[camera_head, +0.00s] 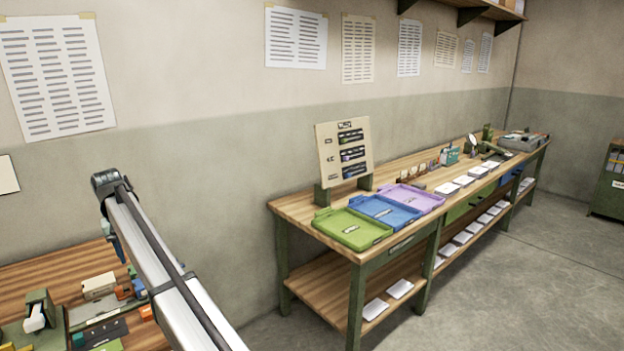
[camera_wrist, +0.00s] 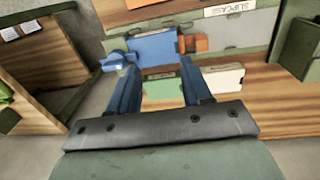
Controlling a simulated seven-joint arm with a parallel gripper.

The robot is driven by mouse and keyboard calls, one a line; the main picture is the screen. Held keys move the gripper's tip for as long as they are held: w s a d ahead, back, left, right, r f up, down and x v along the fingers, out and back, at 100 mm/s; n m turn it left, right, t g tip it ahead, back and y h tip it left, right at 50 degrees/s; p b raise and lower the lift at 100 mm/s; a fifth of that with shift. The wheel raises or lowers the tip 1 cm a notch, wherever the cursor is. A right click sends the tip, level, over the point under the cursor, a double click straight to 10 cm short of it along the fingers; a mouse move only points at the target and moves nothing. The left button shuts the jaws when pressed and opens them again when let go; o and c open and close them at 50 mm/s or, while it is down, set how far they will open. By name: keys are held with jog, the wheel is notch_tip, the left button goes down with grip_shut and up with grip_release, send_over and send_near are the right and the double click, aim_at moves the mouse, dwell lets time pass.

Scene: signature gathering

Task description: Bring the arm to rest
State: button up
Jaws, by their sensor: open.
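My gripper (camera_wrist: 158,68) shows in the wrist view with two blue fingers spread apart. It is open, and I see nothing held between the fingers. Beyond the fingertips are a blue block (camera_wrist: 152,46), an orange piece (camera_wrist: 195,43) and a green-topped block (camera_wrist: 162,74); a pale box (camera_wrist: 222,80) lies past the right finger. I cannot tell whether the fingers touch any of these. In the head view my arm (camera_head: 165,270) slants up from the bottom edge at the left, beside a small wooden bench (camera_head: 30,283). My gripper cannot be made out clearly there.
A long workbench (camera_head: 290,206) along the wall bears a green tray (camera_head: 335,222), a blue tray (camera_head: 372,203), a purple tray (camera_head: 402,189) and an upright board (camera_head: 328,150). The grey floor (camera_head: 510,290) in front is clear. A dark cabinet (camera_head: 608,190) stands far right.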

jog(key=w+d+f+t+h, duration=0.1)
jog(key=w+d+f, duration=0.1)
jog(key=d+f, duration=0.55)
jog(key=w+d+f+h, duration=0.1)
jog(key=w+d+f, duration=0.3)
jog(key=d, duration=0.7)
jog(key=s+d+f+m+g, duration=0.2)
jog(key=s+d+f, duration=0.2)
jog(key=d+f, duration=1.15)
jog(key=s+d+f+m+g, duration=0.1)
jog(key=s+d+f, duration=0.3)
jog(key=d+f, duration=1.15)
jog(key=s+d+f+m+g, duration=0.2)
jog(key=s+d+f+g, duration=0.1)
jog(key=s+d+f, duration=1.3)
jog(key=s+d+f+m+g+y, duration=0.1)
jog(key=s+d, duration=0.2)
jog(key=s, duration=0.9)
jog(key=s+d+f+m+g+y, duration=0.1)
jog(key=s+d, duration=0.3)
jog(key=s, duration=0.9)
jog(key=shift+s+f+m+y, duration=0.2)
jog(key=shift+f+m+y, duration=0.2)
jog(key=shift+f+m, duration=0.35)
jog(key=shift+d+r, duration=0.1)
